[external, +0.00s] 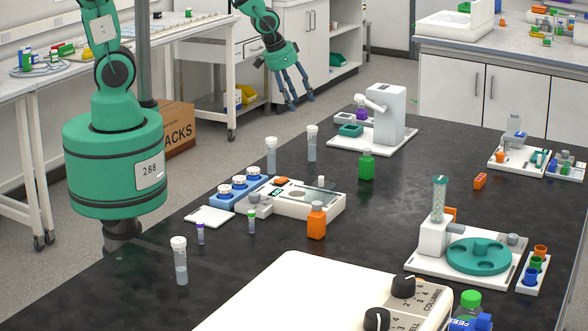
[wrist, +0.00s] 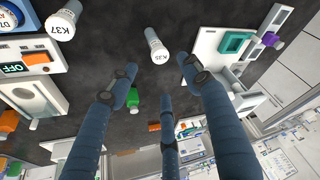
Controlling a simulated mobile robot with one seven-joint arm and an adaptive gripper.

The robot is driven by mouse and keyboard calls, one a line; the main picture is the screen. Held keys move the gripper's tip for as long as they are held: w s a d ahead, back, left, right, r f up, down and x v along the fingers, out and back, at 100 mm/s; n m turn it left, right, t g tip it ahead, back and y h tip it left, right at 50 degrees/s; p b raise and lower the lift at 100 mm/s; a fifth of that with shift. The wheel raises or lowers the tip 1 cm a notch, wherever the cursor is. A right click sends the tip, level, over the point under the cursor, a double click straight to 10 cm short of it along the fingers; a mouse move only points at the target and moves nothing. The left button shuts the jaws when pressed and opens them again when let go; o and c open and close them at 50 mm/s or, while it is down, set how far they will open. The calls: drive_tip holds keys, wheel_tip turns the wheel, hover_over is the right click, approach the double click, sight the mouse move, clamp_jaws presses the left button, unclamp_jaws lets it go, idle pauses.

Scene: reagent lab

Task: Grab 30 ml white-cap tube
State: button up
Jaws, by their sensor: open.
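Three tubes with white caps stand upright on the black bench in the external view: one (external: 311,148) at the back, one (external: 271,158) to its left, and one (external: 181,265) at the front left. Their volumes are not readable. My gripper (external: 301,101) hangs above and beyond the back pair, open and empty, fingers pointing down. In the wrist view, a tube marked K35 (wrist: 154,40) lies just beyond the spread fingertips (wrist: 157,70), apart from them. A tube marked K37 (wrist: 62,22) is at the upper left.
A green bottle (external: 367,166) stands right of the back tubes, near a white machine (external: 388,112). A blue vial rack (external: 225,200) and a white instrument (external: 300,208) are in front of them. An orange bottle (external: 317,222) and small purple-cap (external: 200,234) and green-cap (external: 251,224) tubes stand nearer.

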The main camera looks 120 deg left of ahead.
sight(311, 127)
drive_tip(key=shift+b+x, duration=0.5)
drive_tip(key=shift+x, duration=3.5)
drive_tip(key=shift+f, duration=0.15)
drive_tip(key=shift+b+x, duration=0.5)
drive_tip(key=shift+x, duration=2)
drive_tip(key=shift+d, duration=0.15)
drive_tip(key=c, duration=0.7)
